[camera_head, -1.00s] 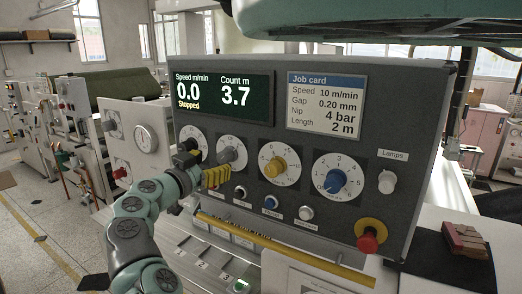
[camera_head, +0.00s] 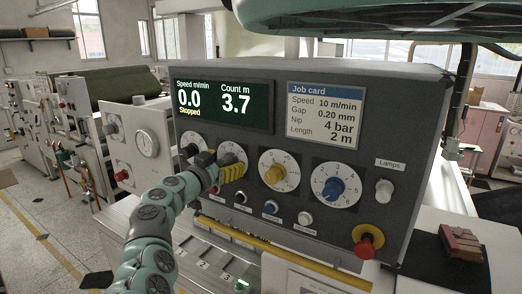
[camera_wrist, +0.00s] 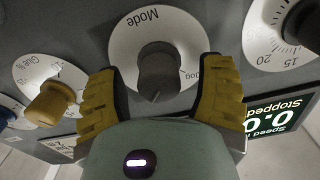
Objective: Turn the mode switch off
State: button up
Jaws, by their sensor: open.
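The mode switch (camera_wrist: 158,72) is a dark grey knob on a round white dial marked "Mode", seen upside down in the wrist view. A second word on the dial is partly covered by a finger. In the head view the mode dial (camera_head: 232,150) is second from the left, its lower part hidden by my gripper (camera_head: 219,168). My gripper is open. In the wrist view its yellow fingers stand on both sides of the knob, with a gap on each side. I cannot tell which position the knob's pointer marks.
To the right are a yellow knob (camera_head: 274,174), a blue knob (camera_head: 334,188), a white Lamps knob (camera_head: 384,191) and a red emergency button (camera_head: 366,245). A black knob (camera_head: 191,150) is to the left. Small buttons sit below. The display (camera_head: 223,104) reads 0.0, Stopped.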

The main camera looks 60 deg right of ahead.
jog(key=shift+o, duration=0.2)
grip_shut()
dwell(0.5)
